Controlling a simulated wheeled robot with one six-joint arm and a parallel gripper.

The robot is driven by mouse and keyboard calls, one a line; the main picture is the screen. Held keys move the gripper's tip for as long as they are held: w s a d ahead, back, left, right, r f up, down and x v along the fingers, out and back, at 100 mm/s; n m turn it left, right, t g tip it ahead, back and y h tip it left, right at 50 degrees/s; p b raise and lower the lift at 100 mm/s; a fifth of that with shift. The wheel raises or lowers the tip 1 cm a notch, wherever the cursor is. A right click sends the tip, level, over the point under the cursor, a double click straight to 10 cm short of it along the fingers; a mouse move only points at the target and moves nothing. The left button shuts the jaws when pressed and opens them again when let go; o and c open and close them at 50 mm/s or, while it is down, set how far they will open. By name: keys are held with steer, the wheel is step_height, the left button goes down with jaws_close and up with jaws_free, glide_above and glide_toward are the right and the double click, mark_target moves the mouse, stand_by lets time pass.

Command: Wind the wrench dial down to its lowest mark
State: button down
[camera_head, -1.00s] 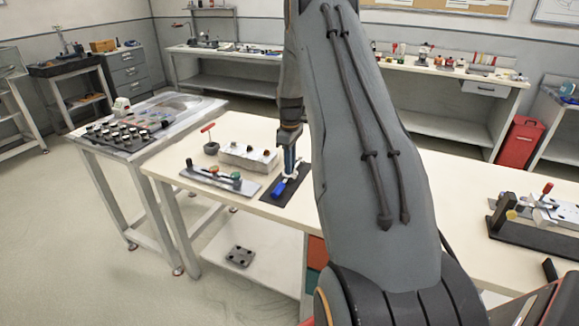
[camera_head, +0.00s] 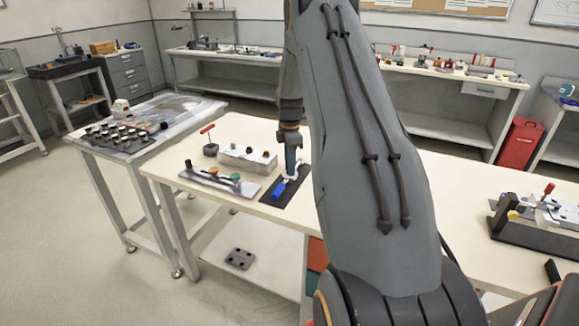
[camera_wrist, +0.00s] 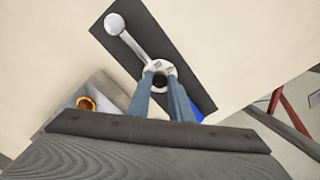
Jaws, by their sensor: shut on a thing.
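The wrench lies on a dark mat (camera_head: 270,201) on the near bench. Its blue handle (camera_head: 277,190) points toward the front of the bench. In the wrist view, a pale shaft with a round end (camera_wrist: 116,25) runs to a round whitish dial (camera_wrist: 158,67) with a dark centre. A bit of blue handle (camera_wrist: 196,112) shows past the right finger. My gripper (camera_wrist: 160,84) points down with both fingers shut on the dial's dark centre; it also shows in the head view (camera_head: 291,172). The dial's marks are too small to read.
Left of the mat are a metal plate with coloured knobs (camera_head: 205,179), a pale block with knobs (camera_head: 238,158) and a dark cup with a red-handled tool (camera_head: 210,148). A dark fixture (camera_head: 520,232) stands at the right. Bare bench top lies between it and my arm.

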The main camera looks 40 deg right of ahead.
stand_by(0.3)
steer(key=c, duration=1.6)
jaws_free()
steer(key=shift+r, duration=0.1)
step_height(320, 180, up, 8)
steer(key=shift+f+b, duration=0.15)
steer(key=shift+b, duration=0.9)
